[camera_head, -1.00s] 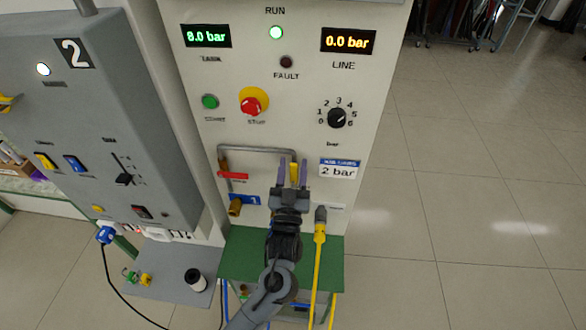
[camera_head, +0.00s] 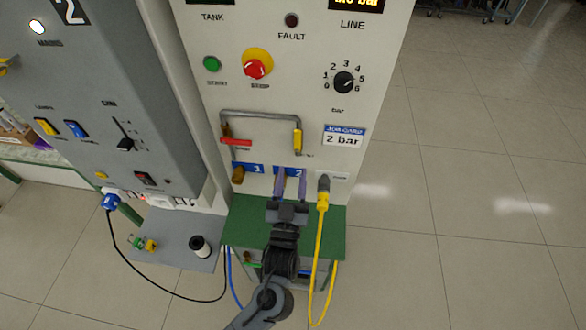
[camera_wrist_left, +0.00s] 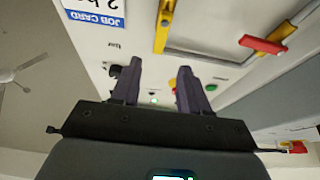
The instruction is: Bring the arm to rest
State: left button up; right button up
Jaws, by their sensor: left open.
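My left gripper (camera_head: 290,181) is open and empty, with its two purple-grey fingers pointing up at the lower part of the white panel (camera_head: 373,100). The fingertips overlap the blue label marked 2 in the head view, below a yellow-handled valve (camera_head: 297,140). In the left wrist view the open fingers (camera_wrist_left: 160,82) have nothing between them, and the yellow valve handle (camera_wrist_left: 163,27) is beyond the fingertips. I cannot tell whether a finger touches the panel. My right gripper is in neither view.
A red-handled valve (camera_head: 236,141) is on the grey pipe (camera_head: 262,113). A yellow hose (camera_head: 318,245) with a grey connector hangs just right of the gripper, above a green shelf (camera_head: 240,218). A grey cabinet (camera_head: 100,90) stands left. Open floor (camera_head: 470,200) lies right.

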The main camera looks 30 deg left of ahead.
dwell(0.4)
pick_arm(q)
jog(key=s+a+f+m+g+h, duration=0.45)
jog(key=s+f, duration=0.25)
jog(key=f, duration=0.2)
jog(key=s+d+f+m+g+h, duration=0.1)
jog(key=s+f+g, duration=0.3)
jog(key=s+g, duration=0.3)
jog(key=s+f+m+g+h, duration=0.1)
jog(key=s+f+g+h, duration=0.1)
jog(key=s+f+g, duration=0.5)
jog(key=w+p+v, duration=0.2)
jog(key=p+v, duration=1)
jog(key=v, duration=0.2)
jog(key=w+r+p+v, duration=0.1)
jog(key=w+p+v, duration=0.1)
jog(key=p+v, duration=1.1)
jog(key=shift+s+d+r+t, duration=0.2)
jog(key=shift+d+r+t, duration=0.1)
jog(key=shift+r+t, duration=0.25)
jog(key=shift+r+n, duration=0.1)
jog(key=shift+n, duration=0.15)
